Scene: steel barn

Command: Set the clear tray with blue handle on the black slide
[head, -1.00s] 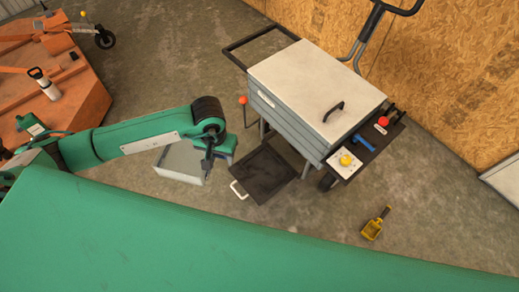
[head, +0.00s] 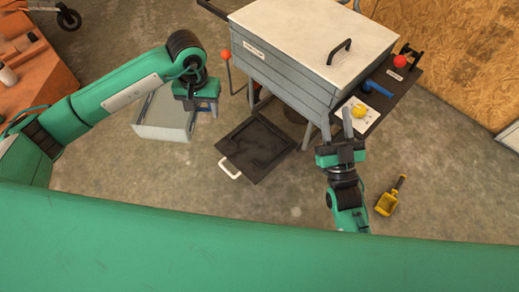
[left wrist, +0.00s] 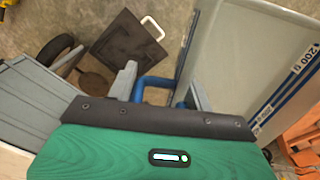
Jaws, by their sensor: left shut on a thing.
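The clear tray (head: 160,128) hangs beneath my left gripper (head: 202,106) in the head view, left of the black slide. In the left wrist view the tray (left wrist: 240,60) shows printed blue marks, and my left gripper (left wrist: 163,88) is shut on its blue handle (left wrist: 152,90). The black slide (head: 258,146) is a dark square pan with a raised rim and white handle, low beside the grey cabinet; it also shows in the left wrist view (left wrist: 122,48). The tray is apart from it. My right gripper (head: 347,125) is beside the side shelf; its finger gap is unclear.
The grey cabinet (head: 285,75) with a white lid stands behind the slide. Its dark side shelf (head: 400,85) holds a yellow knob and a blue-handled item. An orange bench (head: 35,60) stands at left.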

